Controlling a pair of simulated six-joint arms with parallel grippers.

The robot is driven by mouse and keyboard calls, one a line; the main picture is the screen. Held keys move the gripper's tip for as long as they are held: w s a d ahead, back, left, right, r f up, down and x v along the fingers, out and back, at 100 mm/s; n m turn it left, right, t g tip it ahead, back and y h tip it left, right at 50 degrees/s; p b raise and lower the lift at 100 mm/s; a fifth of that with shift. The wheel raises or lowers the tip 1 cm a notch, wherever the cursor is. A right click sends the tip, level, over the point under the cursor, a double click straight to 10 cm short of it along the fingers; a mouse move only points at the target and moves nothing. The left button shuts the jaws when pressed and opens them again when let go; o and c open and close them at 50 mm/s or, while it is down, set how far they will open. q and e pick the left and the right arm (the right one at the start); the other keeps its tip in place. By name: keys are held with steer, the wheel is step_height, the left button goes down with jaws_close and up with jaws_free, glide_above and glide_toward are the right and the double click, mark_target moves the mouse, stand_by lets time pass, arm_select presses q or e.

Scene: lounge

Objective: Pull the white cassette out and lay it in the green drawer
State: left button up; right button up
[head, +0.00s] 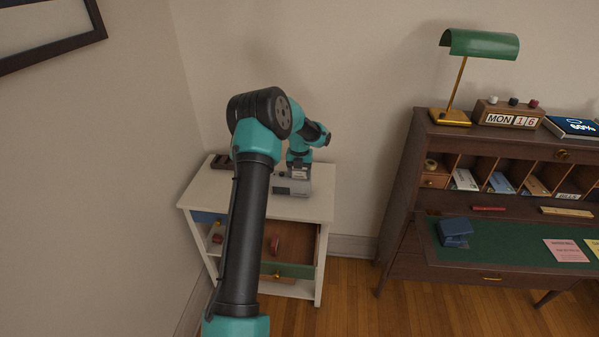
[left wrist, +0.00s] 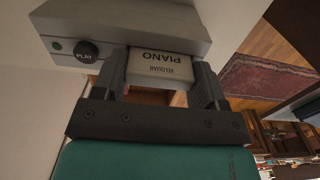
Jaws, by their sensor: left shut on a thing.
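The white cassette (left wrist: 160,68), labelled PIANO, is between the two fingers of my left gripper (left wrist: 162,76) in the left wrist view. The gripper is shut on it. The cassette's far edge meets the front of a grey player (left wrist: 130,22) with a PLAY button; I cannot tell how much is inside. In the head view the player (head: 291,187) sits on the white cabinet (head: 240,190), with my left gripper (head: 299,172) at it. The green drawer (head: 291,271) below is pulled open, with a dark red item (head: 274,245) in it. My right gripper is out of view.
A small dark holder (head: 221,161) stands at the cabinet's back left. A brown desk (head: 404,190) stands to the right, with floor between.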

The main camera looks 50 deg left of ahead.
arm_select(q)
steer(key=shift+r, duration=2.05)
stand_by(0.5)
steer(key=shift+r, duration=1.95)
steer(key=shift+d, duration=0.1)
